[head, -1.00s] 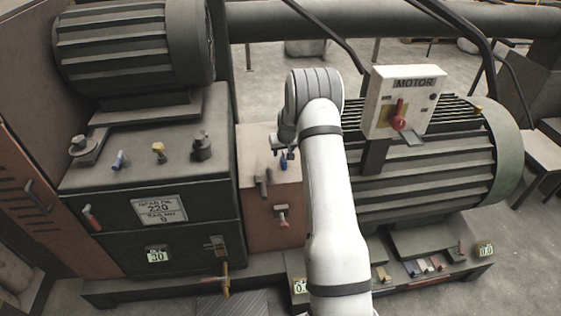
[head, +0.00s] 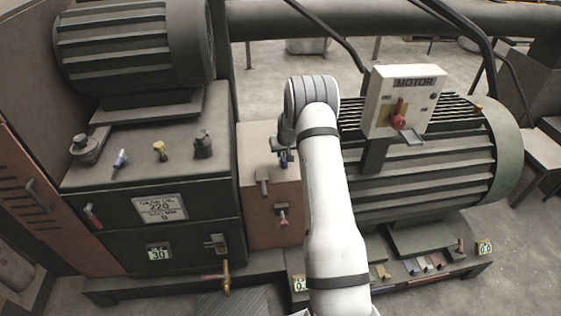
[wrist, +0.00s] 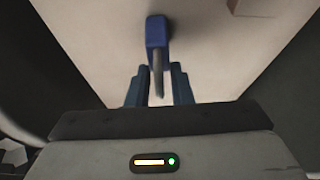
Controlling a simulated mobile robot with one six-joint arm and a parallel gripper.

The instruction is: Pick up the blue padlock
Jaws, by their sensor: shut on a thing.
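The blue padlock (wrist: 157,32) is in the wrist view, a blue body with a grey shackle pointing down toward my gripper. My gripper (wrist: 158,72) is shut on it, with the shackle between the two blue-grey fingers. In the head view my gripper (head: 284,158) is at the top of the brown box (head: 272,205). The padlock is small and partly hidden there. I cannot tell whether it still touches the box.
A motor with a white MOTOR switch box (head: 402,100) stands right of my arm. A dark tank (head: 120,230) with several valves and knobs stands on the left.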

